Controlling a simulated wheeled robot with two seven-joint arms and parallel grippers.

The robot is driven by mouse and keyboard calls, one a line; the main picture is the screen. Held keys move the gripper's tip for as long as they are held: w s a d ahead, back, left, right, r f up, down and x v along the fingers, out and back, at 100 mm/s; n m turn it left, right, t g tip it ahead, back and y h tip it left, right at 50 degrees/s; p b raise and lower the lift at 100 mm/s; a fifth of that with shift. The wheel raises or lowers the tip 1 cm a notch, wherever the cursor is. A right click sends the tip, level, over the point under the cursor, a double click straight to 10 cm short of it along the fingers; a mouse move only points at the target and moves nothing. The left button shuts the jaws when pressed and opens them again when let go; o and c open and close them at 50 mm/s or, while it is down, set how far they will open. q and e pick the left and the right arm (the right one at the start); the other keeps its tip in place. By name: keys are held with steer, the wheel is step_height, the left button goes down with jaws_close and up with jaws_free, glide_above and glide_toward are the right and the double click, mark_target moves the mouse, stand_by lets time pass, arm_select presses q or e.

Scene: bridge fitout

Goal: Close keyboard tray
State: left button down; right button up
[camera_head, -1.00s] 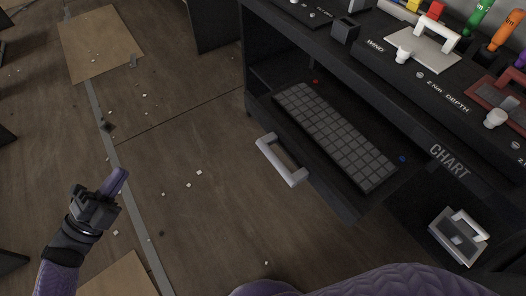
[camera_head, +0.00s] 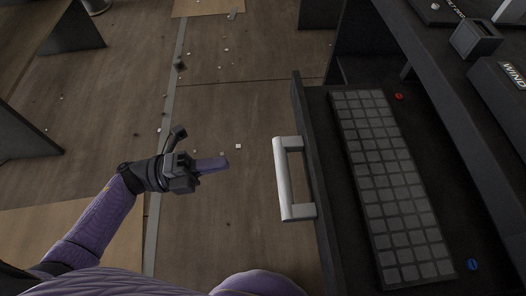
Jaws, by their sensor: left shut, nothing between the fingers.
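The keyboard tray (camera_head: 340,222) is pulled out from under the console at the right. A grey keyboard (camera_head: 388,185) lies on it, with a red button (camera_head: 399,97) and a blue button (camera_head: 473,264) beside it. A white bar handle (camera_head: 284,180) stands out from the tray's front, on its left side in the picture. My left gripper (camera_head: 222,164) is shut and empty. It is to the left of the handle, with a gap of floor between them, and points toward it. My right gripper is out of view.
The dark console (camera_head: 472,120) stands above the tray, with a WIND panel (camera_head: 509,80) at the right edge. Dark upright panels (camera_head: 72,30) stand at the left. The wooden floor (camera_head: 235,110) left of the handle is open, with small scattered bits.

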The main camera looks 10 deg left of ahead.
arm_select(q)
steer(key=x, duration=0.8)
steer(key=shift+b, duration=0.35)
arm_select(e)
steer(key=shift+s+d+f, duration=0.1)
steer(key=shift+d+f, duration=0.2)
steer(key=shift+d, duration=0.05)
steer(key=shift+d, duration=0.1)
